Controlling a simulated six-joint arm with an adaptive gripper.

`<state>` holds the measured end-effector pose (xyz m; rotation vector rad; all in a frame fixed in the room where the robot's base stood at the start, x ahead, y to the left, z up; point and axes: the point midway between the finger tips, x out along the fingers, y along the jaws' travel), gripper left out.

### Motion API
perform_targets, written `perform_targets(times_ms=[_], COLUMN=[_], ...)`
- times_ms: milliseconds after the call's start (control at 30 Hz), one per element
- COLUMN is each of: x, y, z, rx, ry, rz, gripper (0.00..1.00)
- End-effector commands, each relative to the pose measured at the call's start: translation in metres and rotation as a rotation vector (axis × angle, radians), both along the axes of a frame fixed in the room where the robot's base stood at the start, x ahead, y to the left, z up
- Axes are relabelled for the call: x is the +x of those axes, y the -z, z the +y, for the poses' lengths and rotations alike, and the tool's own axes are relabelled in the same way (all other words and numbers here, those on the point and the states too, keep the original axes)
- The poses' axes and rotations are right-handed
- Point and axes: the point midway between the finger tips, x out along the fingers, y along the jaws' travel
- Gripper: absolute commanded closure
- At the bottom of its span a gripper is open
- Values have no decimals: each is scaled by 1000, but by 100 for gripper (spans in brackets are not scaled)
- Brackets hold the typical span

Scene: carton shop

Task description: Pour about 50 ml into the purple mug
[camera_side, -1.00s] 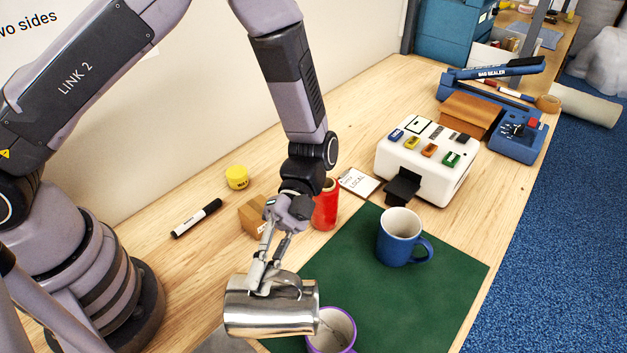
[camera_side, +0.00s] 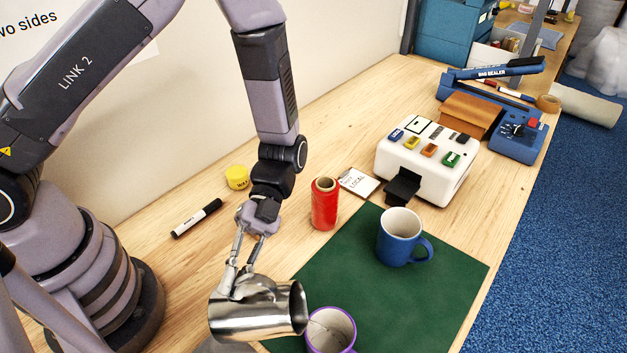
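A shiny steel pitcher (camera_side: 250,315) lies tipped well over on its side in the air, its open mouth facing right. My gripper (camera_side: 237,283) is shut on the pitcher's handle, above its body. The purple mug (camera_side: 331,336) stands upright at the bottom of the picture, just right of the pitcher's mouth; its lower part is cut off by the frame. A thin streak shows inside the mug by its rim; I cannot tell if it is liquid. The liquid level in either vessel cannot be made out.
A blue mug (camera_side: 398,240) stands on the green mat (camera_side: 350,275). Behind are a red spool (camera_side: 325,205), a notepad (camera_side: 358,182) and a white label machine (camera_side: 430,165). A marker (camera_side: 196,218) and yellow tub (camera_side: 237,177) lie left. The mat between the mugs is clear.

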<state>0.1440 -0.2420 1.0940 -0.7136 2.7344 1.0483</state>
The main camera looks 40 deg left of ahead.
Motion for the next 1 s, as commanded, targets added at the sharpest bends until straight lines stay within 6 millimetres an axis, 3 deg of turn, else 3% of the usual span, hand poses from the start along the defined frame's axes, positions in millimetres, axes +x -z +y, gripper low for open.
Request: perform_targets(times_ms=[367,733,1000], x=[-9,-19,-28], y=[1,5,23], z=[12,27,38], rx=[-134,-391,-560], ry=[1,4,7], rz=[-96,-280,-400], gripper=[100,100,100])
